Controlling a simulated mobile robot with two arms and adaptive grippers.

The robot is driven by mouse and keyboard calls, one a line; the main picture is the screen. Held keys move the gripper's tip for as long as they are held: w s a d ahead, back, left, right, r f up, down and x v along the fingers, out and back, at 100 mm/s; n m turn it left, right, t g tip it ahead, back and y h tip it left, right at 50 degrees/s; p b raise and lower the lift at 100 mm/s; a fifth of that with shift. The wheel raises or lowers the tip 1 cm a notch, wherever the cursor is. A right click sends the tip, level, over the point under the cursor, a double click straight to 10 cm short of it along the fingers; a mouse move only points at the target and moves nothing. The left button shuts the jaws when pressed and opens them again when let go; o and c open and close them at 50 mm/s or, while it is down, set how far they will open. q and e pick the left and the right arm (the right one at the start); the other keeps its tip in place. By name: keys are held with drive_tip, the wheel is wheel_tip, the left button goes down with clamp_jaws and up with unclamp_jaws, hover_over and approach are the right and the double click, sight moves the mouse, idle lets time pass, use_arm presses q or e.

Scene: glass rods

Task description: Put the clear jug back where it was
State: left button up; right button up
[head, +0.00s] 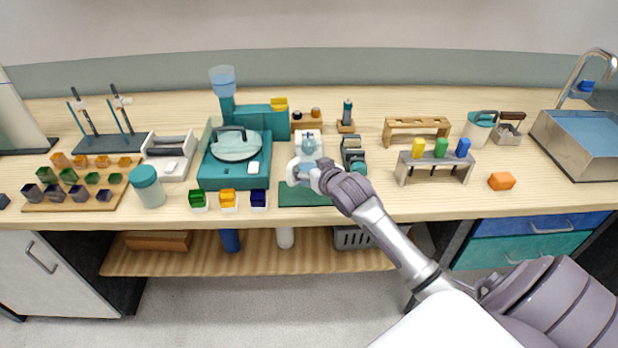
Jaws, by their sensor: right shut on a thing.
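My right gripper (304,172) reaches in from the lower right and is above the front of the bench, over a dark green mat (304,198). It is shut on a small, pale, see-through blue vessel, which I take as the clear jug (308,147). The jug shows just behind the fingers, in front of a white panel with a dark cross mark. The fingers and wrist hide part of it, and I cannot tell whether its base touches anything. My left gripper is not in view.
A teal machine (207,174) with a round lid stands to the left. Small green, yellow and navy boxes (228,201) sit along the front edge. A dark device (353,152) is close behind my wrist.

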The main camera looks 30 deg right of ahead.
drive_tip(key=shift+w+a+f, duration=0.15)
drive_tip(key=shift+w, duration=0.15)
drive_tip(key=shift+f, duration=2)
drive_tip(key=shift+f, duration=0.1)
drive_tip(key=o, duration=1.3)
drive_tip(key=shift+s, duration=0.1)
drive_tip(key=shift+r, duration=0.2)
drive_tip(key=shift+s, duration=0.3)
drive_tip(key=v, duration=1.1)
drive_tip(key=shift+s+r, duration=0.15)
